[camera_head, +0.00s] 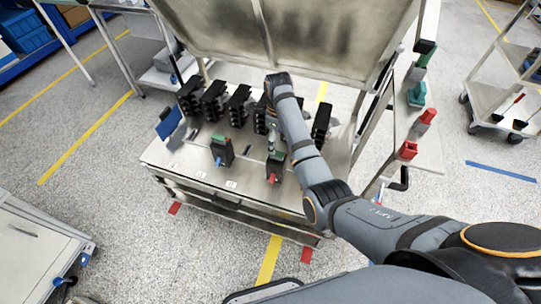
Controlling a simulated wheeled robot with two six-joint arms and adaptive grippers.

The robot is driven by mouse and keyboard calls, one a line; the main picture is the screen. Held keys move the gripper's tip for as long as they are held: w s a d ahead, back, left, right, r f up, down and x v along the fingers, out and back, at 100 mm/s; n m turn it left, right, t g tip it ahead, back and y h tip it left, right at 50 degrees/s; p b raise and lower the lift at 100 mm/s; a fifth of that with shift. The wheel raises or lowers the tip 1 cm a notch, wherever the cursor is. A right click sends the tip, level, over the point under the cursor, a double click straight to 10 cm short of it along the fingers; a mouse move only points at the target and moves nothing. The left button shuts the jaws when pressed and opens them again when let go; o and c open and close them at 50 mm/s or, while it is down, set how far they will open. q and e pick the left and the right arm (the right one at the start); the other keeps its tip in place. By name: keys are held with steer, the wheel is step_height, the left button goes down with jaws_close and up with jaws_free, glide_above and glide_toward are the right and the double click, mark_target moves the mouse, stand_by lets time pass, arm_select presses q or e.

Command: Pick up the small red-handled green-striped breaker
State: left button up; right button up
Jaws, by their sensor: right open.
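The small black breaker with a red handle and a green stripe (276,170) stands on the grey bench top near its front edge, with the red handle toward me. My right gripper (272,143) points down just behind and above it, partly hidden by my own forearm. The gripper is open; I cannot tell whether its fingers touch the breaker. A similar small black breaker with a blue handle and a green stripe (222,151) stands to the left. My left gripper is not in view.
Several larger black breakers (213,101) stand in a row behind on the bench (205,172). A tilted panel (330,35) rises at the back. Red (408,151) and green (417,95) pieces sit on a side shelf at right. The front left bench strip is clear.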

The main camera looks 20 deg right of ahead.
mark_target(277, 159)
steer(key=f, duration=0.1)
steer(key=s+f, duration=0.1)
steer(key=f, duration=0.1)
steer(key=shift+s+f, duration=0.3)
steer(key=shift+f, duration=0.1)
step_height(277, 159, down, 3)
steer(key=shift+r, duration=0.1)
step_height(277, 159, down, 3)
steer(key=shift+r, duration=0.1)
steer(key=shift+w+f+b, duration=0.1)
steer(key=shift+f+b, duration=0.15)
steer(key=shift+b, duration=0.05)
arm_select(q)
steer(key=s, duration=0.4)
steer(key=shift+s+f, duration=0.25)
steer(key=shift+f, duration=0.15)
arm_select(e)
jaws_close()
